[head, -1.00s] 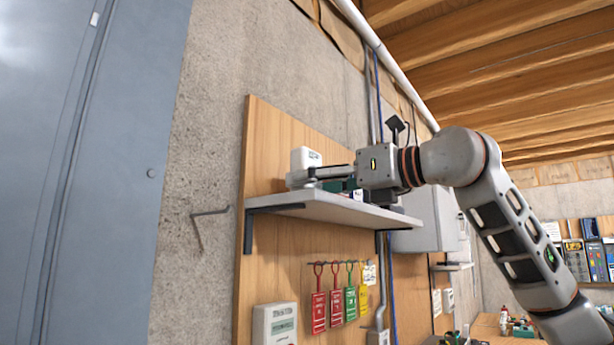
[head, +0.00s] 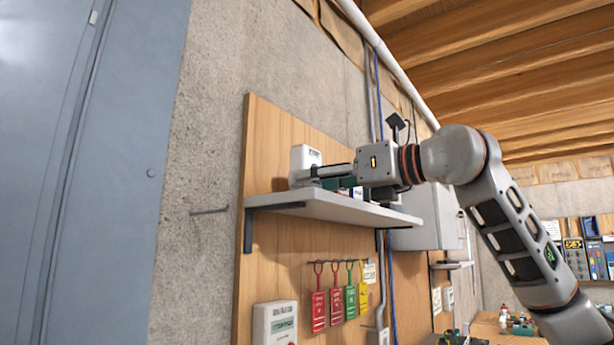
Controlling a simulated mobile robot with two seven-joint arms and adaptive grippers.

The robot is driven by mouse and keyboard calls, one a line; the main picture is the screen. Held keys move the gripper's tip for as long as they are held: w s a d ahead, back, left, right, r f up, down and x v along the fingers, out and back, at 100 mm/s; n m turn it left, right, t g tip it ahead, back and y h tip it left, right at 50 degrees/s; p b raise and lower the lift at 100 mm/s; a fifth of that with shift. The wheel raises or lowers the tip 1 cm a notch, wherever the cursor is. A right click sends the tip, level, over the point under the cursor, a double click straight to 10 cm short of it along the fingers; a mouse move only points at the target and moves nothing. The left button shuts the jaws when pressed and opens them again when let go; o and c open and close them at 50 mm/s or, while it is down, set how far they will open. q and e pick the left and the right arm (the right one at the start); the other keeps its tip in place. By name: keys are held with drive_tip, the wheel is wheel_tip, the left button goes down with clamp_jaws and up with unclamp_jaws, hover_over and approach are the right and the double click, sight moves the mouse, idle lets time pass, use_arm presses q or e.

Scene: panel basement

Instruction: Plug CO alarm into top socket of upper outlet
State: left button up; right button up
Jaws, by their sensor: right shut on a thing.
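A small white box-like device (head: 302,163), which looks like the CO alarm, stands at the left end of the white wall shelf (head: 325,207). My right gripper (head: 318,177) reaches in from the right, low over the shelf, and is shut on this device. The gripper hides part of the device's front and lower right. Whether the device touches the shelf is hard to tell. I cannot make out the upper outlet or its top socket. My left gripper is not in view.
Other small items (head: 357,193) sit on the shelf behind the gripper. Red, green and yellow tags (head: 337,305) hang below it on the wooden board (head: 258,130). A white device with a display (head: 275,325) is lower left. A grey cabinet (head: 428,220) is beyond the shelf.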

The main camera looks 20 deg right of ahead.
drive_tip(key=shift+r+p, duration=1.3)
drive_tip(key=shift+r, duration=0.15)
